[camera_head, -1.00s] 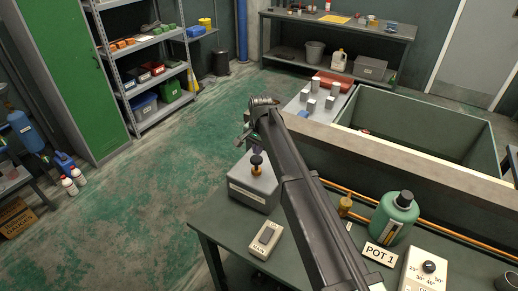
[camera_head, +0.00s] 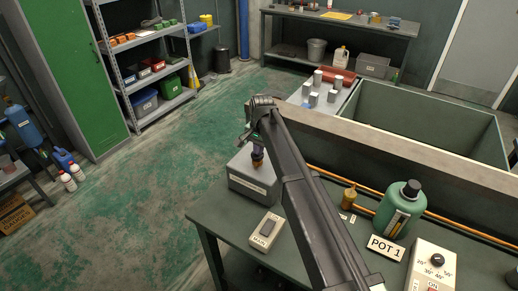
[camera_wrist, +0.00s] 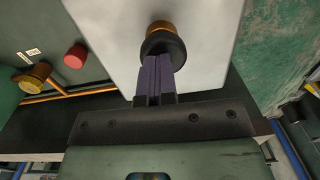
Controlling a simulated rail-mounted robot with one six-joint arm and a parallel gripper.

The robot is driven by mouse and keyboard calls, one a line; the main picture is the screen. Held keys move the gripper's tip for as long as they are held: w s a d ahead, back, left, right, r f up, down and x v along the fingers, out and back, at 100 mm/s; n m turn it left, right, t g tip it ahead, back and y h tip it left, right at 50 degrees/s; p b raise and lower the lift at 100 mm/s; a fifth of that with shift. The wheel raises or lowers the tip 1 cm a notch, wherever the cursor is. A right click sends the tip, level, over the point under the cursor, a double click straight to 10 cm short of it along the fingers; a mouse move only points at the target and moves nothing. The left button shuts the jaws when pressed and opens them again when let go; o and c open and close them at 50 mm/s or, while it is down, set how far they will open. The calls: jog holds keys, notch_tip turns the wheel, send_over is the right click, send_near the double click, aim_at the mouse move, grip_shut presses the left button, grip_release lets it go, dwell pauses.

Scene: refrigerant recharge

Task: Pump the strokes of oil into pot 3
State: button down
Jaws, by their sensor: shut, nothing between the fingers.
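The grey pump box (camera_head: 250,187) stands on the left end of the green bench, with a black-topped plunger and brass collar (camera_head: 258,163) on top. My gripper (camera_head: 257,148) is shut and empty, directly above the plunger. In the wrist view, the closed purple fingertips (camera_wrist: 158,65) overlap the black plunger knob (camera_wrist: 164,44) and seem to touch it; how far it is pressed I cannot tell. A green bottle (camera_head: 398,207) stands behind the POT 1 label (camera_head: 386,247). No label for pot 3 shows; my arm covers part of the bench.
A MAIN switch box (camera_head: 265,231) sits in front of the pump. A brass fitting (camera_head: 349,198) and copper pipe lie right of my arm. A dial box (camera_head: 433,268) is at lower right. A large open tank (camera_head: 420,125) lies behind.

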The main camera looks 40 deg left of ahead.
notch_tip(320, 180, up, 14)
jog(key=p, duration=1.4)
jog(key=shift+w+d, duration=0.25)
jog(key=r+p, duration=0.2)
jog(key=p, duration=0.1)
jog(key=shift+s+d+r, duration=0.1)
jog(key=shift+s+r, duration=0.2)
jog(key=shift+s, duration=0.1)
jog(key=f+b, duration=1.4)
jog(key=shift+a, duration=0.35)
